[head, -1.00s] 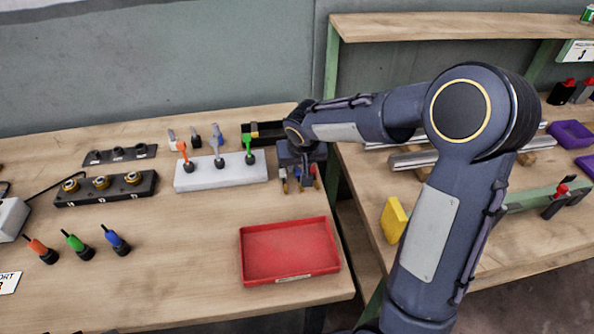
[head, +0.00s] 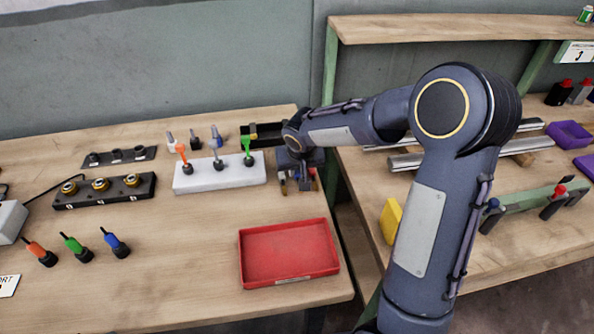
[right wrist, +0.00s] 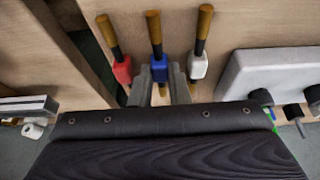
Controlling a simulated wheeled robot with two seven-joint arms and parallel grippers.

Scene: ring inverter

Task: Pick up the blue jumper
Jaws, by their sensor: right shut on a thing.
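The blue jumper (right wrist: 158,68) is a small blue block with a black and gold pin, in the middle of a row of three in the right wrist view. A red jumper (right wrist: 122,70) stands to its left and a white jumper (right wrist: 199,66) to its right. My right gripper (head: 298,184) is over this row at the right edge of the left table. In the right wrist view its two fingers (right wrist: 159,76) are shut on the blue jumper, one on each side. In the head view the gripper mostly hides the blue jumper. My left gripper is not in view.
A white block (head: 218,175) with several coloured drivers stands just left of my right gripper. A black bin (head: 270,140) is behind it. A red tray (head: 288,252) lies in front. A gap separates the two tables just to the right.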

